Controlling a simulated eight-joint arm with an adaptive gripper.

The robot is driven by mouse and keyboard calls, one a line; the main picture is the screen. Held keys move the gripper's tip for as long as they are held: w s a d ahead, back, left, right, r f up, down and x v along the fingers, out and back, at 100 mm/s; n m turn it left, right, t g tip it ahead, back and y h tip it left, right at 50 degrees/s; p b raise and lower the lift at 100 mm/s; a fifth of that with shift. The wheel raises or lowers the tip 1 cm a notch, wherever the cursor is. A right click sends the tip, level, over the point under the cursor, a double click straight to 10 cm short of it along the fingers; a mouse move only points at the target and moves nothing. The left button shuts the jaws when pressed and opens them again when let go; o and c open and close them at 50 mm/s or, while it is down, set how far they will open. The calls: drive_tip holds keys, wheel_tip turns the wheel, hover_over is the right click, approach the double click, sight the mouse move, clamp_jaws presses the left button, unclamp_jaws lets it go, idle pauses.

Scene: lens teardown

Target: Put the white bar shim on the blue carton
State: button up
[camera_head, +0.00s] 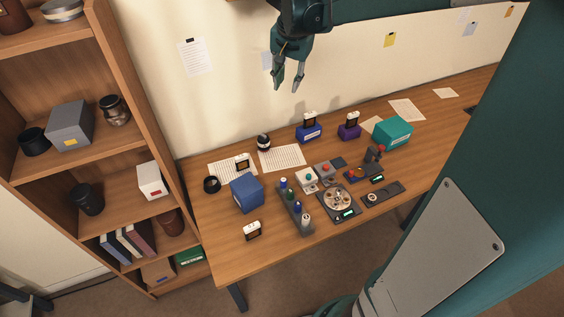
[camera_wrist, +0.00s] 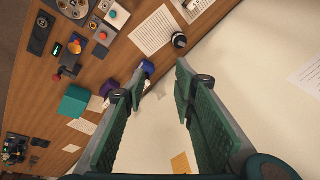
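The blue carton (camera_head: 247,193) stands on the left part of the table. Several small dark, frame-like pieces with white tops are in the head view. One (camera_head: 252,230) stands in front of the carton near the front edge, and another (camera_head: 242,162) stands behind it by a paper sheet. Two more sit in a blue holder (camera_head: 308,133) and a purple holder (camera_head: 349,132) at the back. I cannot tell which of these is the white bar shim. My gripper (camera_head: 287,87) is open and empty, high above the table's back; its spread fingers also show in the wrist view (camera_wrist: 160,75).
A teal carton (camera_head: 393,131) stands at the back right. A rack of small bottles (camera_head: 294,207) and a round-dish device (camera_head: 338,199) fill the middle. A black ring (camera_head: 212,184) lies at the left. A wooden shelf (camera_head: 151,120) rises beside the table.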

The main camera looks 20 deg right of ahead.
drive_tip(key=s+a+r+n+t, duration=0.1)
drive_tip(key=s+a+n, duration=0.2)
drive_tip(key=s+a, duration=0.3)
drive_tip(key=s+a+r+n+t, duration=0.15)
drive_tip(key=s+a, duration=0.25)
drive_tip(key=s, duration=0.5)
drive_tip(key=s+a+f+n, duration=0.2)
drive_tip(key=s, duration=0.5)
drive_tip(key=s+a+f+n+t, duration=0.1)
drive_tip(key=s+a+f+n, duration=0.2)
drive_tip(key=s, duration=0.4)
drive_tip(key=shift+a+y, duration=0.3)
drive_tip(key=shift+y, duration=0.1)
